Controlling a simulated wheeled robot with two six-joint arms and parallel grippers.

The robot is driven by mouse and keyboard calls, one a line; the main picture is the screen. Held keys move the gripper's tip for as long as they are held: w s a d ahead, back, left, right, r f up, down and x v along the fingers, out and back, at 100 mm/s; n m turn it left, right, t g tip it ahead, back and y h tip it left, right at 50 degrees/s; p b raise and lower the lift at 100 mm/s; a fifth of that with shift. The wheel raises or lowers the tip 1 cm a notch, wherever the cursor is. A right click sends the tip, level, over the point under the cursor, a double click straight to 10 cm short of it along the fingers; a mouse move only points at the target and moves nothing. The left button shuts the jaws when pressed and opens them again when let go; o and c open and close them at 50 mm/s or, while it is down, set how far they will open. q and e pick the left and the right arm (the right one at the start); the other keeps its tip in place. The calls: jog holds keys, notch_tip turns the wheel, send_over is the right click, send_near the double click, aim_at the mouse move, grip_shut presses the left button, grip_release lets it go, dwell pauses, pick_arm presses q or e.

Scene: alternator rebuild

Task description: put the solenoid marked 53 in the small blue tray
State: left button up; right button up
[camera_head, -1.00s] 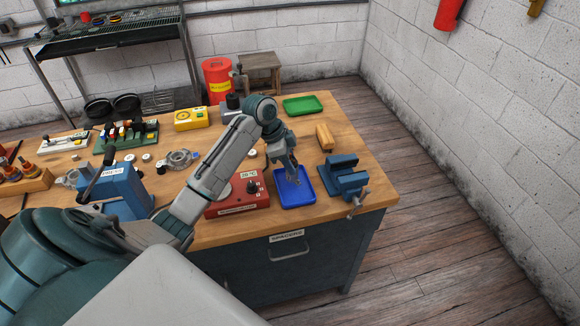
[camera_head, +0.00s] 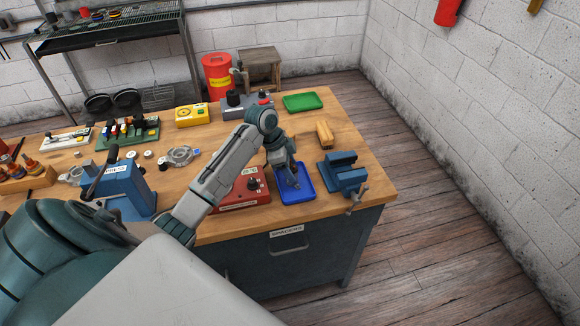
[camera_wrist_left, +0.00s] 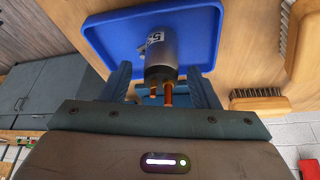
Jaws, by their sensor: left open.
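The small blue tray (camera_head: 298,199) lies near the front right of the bench. It also fills the upper middle of the left wrist view (camera_wrist_left: 105,32). The solenoid (camera_wrist_left: 161,56) is a dark grey cylinder with copper-coloured studs and a white label; a 5 reads on it, the rest is hard to make out. It is over the tray floor, between the fingers of my left gripper (camera_wrist_left: 160,84). The fingers stand apart, with a gap on each side of it. In the head view my left gripper (camera_head: 291,183) is low over the tray. My right gripper is not in view.
A blue vise (camera_head: 345,176) stands just right of the tray, and a wooden brush (camera_head: 324,134) lies behind. A red box (camera_head: 247,190) is close on the left. A green tray (camera_head: 303,102) sits at the back, with bare bench in front of it.

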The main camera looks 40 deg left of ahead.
pick_arm(q)
jog(key=b+v, duration=0.4)
jog(key=v, duration=0.8)
jog(key=shift+w+r, duration=0.1)
jog(key=shift+r, duration=0.05)
